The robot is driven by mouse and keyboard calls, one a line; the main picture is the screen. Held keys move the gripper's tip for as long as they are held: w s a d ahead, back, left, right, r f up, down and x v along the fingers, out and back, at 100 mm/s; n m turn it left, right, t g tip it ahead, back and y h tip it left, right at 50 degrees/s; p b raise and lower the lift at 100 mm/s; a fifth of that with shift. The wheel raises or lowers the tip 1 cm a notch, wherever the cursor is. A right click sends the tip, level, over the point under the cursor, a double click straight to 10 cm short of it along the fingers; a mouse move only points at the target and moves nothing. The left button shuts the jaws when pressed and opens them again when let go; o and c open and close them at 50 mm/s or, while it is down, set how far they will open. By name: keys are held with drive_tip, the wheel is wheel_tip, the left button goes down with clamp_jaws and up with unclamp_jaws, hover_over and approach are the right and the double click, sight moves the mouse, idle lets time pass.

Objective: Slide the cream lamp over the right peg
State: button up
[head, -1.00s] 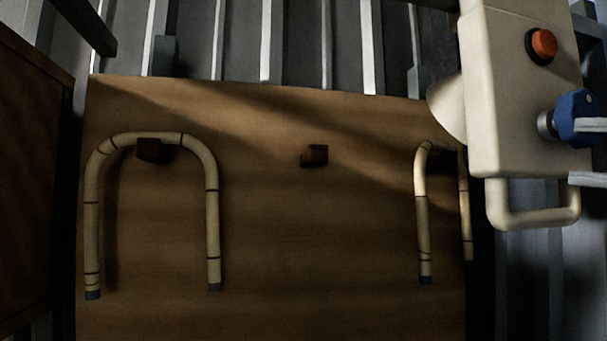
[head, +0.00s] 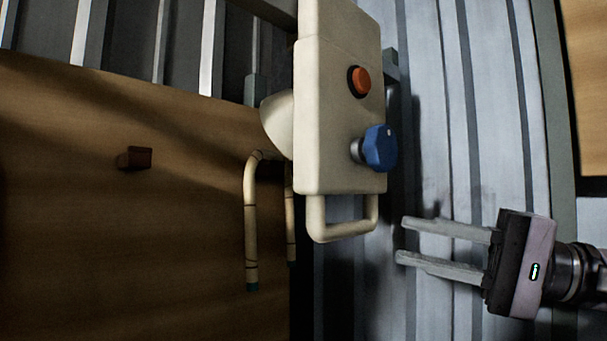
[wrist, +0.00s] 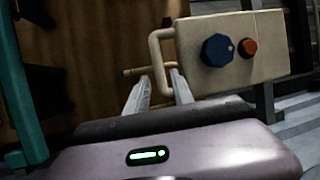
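The cream lamp (head: 330,120) is a box with an orange button (head: 358,81), a blue knob (head: 377,150), a loop handle (head: 343,229) and a rounded shade at its left. It hangs over the board's right edge and hides the top of the right rattan hoop (head: 252,215). I cannot make out the right peg; that spot is behind the lamp. The middle peg (head: 134,158) is a bare dark block. My gripper (head: 400,239) is open and empty, right of the handle and apart from it. The wrist view shows the lamp (wrist: 240,58) and handle (wrist: 156,50) beyond my gripper (wrist: 158,86).
The brown wooden board (head: 120,260) fills the left of the head view. Grey ribbed sheeting (head: 450,110) lies beyond it to the right, with another wooden panel (head: 585,80) at the far right. A teal post (wrist: 20,90) stands at the left of the wrist view.

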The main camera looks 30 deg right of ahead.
sight(354, 227)
drive_tip(key=p+x, duration=0.5)
drive_tip(key=p, duration=0.2)
drive_tip(key=p+x, duration=0.6)
drive_tip(key=p, duration=0.1)
drive_tip(key=shift+w+a+r+p, duration=0.1)
drive_tip(key=shift+a+r+p, duration=0.15)
drive_tip(key=shift+p, duration=0.05)
drive_tip(key=shift+w+a+f+p, duration=0.2)
drive_tip(key=shift+w+a+p, duration=0.2)
drive_tip(key=shift+w, duration=0.05)
clamp_jaws()
